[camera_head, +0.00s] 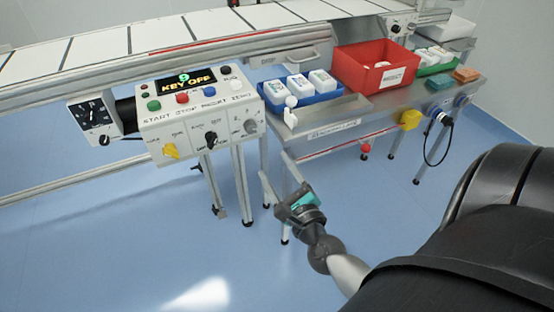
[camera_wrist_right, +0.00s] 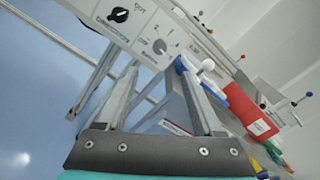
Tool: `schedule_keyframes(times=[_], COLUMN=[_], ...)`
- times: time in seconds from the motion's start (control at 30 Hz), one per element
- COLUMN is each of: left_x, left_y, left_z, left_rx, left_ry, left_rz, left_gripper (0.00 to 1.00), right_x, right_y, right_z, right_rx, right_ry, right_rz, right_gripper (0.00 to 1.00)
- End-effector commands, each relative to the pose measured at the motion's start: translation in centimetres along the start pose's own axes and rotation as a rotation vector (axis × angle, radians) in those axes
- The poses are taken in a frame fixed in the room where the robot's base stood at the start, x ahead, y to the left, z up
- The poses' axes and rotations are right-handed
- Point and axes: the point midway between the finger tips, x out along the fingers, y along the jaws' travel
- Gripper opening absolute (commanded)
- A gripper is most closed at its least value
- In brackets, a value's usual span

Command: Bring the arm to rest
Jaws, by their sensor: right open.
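My right gripper (camera_head: 279,176) is open and empty in the head view. It hangs in free air over the blue floor, in front of the machine legs and below the control panel. In the right wrist view, the two fingers of my right gripper (camera_wrist_right: 160,95) stand wide apart with nothing between them. The control panel (camera_head: 205,118) shows "KEY OFF" on its display, and its lower part also shows in the right wrist view (camera_wrist_right: 135,22). My left gripper is in neither view.
A steel side table (camera_head: 350,110) carries a blue tray (camera_head: 305,100) of white boxes, a red bin (camera_head: 350,72) and a green tray (camera_head: 440,67). A yellow block (camera_head: 410,119) and a cable hang at its front edge. The blue floor (camera_head: 120,240) is clear at the lower left.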

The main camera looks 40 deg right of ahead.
Motion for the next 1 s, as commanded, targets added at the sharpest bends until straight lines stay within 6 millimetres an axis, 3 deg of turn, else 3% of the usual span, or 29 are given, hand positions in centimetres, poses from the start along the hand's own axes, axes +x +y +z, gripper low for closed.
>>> schedule_keyframes(times=[0.57,0.67,0.77,0.87,1.0], left_x=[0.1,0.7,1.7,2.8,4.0], left_y=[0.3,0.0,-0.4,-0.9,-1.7], left_z=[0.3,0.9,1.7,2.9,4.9], left_rx=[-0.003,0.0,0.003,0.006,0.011], left_ry=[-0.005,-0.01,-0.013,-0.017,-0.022], left_rz=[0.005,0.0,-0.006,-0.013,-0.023], left_gripper=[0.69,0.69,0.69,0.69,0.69], right_x=[0.0,-0.2,-1.0,-2.6,-6.2], right_y=[0.6,2.5,5.7,9.4,14.0], right_z=[-0.5,-2.1,-5.0,-8.6,-13.7], right_rx=[-0.049,-0.199,-0.46,-0.769,-1.188], right_ry=[0.011,0.037,0.066,0.073,0.024], right_rz=[0.019,0.08,0.197,0.358,0.615], right_gripper=[0.69,0.69,0.69,0.69,0.69])
